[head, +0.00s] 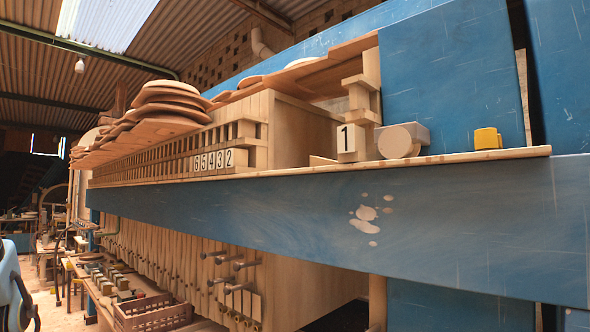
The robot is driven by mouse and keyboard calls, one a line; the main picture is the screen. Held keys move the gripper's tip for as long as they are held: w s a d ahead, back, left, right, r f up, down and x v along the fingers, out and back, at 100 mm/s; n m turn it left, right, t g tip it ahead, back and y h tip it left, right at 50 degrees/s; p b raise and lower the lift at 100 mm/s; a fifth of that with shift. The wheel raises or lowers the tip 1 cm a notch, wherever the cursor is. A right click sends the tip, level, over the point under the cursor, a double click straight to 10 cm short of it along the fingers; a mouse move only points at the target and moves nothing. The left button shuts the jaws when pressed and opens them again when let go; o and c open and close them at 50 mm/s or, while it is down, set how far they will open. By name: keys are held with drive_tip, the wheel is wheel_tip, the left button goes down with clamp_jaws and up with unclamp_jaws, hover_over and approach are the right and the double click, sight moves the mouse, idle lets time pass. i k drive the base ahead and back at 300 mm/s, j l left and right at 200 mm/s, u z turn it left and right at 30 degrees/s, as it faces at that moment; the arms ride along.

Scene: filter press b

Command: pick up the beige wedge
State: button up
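A small, low beige piece (322,160) with a sloping top lies on the wooden ledge, just left of the block marked "1"; it looks like the beige wedge, partly hidden by that block. To the right on the same ledge is a beige round-faced piece (398,142) with a greyish body behind it. A small yellow object (487,138) stands near the ledge's right end. My gripper is not in view, so its state does not show.
The narrow wooden ledge (450,158) tops a long blue beam (470,215). The block marked "1" (350,142) stands close to the wedge. A blue panel (445,85) rises behind. The ledge is bare between the round-faced piece and the yellow object.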

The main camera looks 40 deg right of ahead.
sight(315, 161)
drive_tip(key=i, duration=0.6)
drive_tip(key=i+j+z, duration=0.1)
drive_tip(key=i, duration=0.5)
drive_tip(key=i+j+z, duration=0.1)
drive_tip(key=i, duration=0.45)
